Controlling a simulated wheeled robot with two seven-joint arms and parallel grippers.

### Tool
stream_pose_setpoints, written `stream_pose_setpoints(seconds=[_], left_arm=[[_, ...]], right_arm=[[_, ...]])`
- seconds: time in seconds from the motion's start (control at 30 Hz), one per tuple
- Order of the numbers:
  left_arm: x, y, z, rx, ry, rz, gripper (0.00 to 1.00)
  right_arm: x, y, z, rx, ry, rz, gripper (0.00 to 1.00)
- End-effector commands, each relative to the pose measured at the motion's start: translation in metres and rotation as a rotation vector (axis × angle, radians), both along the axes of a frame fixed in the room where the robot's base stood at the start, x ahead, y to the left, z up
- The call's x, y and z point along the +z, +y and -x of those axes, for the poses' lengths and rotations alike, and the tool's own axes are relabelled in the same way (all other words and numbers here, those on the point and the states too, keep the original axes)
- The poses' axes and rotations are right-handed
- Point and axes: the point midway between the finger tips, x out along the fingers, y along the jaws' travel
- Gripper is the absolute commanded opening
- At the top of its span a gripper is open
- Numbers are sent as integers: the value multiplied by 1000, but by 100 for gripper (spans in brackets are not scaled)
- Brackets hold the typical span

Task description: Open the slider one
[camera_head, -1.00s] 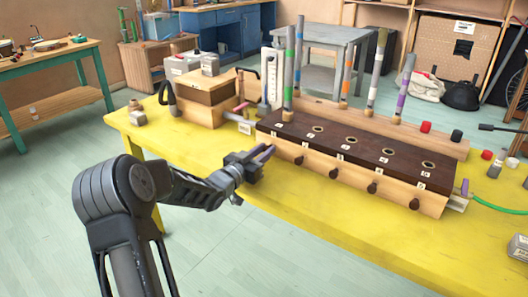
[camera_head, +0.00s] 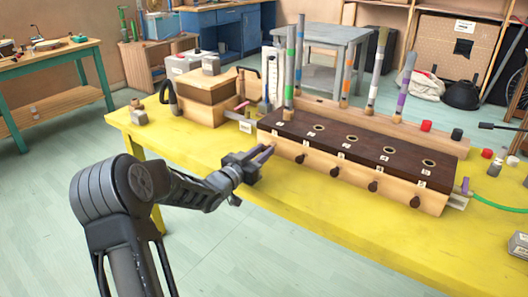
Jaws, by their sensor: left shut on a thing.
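A long wooden box with a dark top (camera_head: 345,147) lies on the yellow table. Numbered labels and round holes run along its top, and dark knobs stick out of its front face. My left gripper (camera_head: 264,155) is at the left end of that front face, where slider one belongs. It is shut on slider one's knob, which the fingers hide. The other knobs show to the right, the nearest one (camera_head: 299,159) clear of the gripper. A tube with green bands (camera_head: 290,75) stands upright at the box's left end. My right gripper is not in view.
More banded tubes, such as one with purple (camera_head: 403,88), stand along a wooden rail behind the box. A wooden case (camera_head: 208,100) stands at the left on the yellow table (camera_head: 185,150). A green hose (camera_head: 498,206) leaves the box's right end. The table's front strip is clear.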

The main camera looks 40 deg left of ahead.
Motion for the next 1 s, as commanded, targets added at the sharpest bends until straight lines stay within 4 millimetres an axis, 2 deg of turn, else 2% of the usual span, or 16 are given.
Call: stream_pose_setpoints(seconds=[0.1,0.33,0.37,0.6,0.87,1.0], left_arm=[[-2,-1,7,0,4,1,0],[-2,0,7,0,3,1,0],[-2,0,7,0,3,1,23],[-1,0,7,0,3,1,43],[-1,0,7,0,3,0,44],[-1,0,14,1,3,-1,44]], right_arm=[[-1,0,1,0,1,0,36],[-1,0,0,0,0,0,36],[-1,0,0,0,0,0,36],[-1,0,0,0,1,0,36],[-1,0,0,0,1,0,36],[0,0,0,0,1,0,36]])
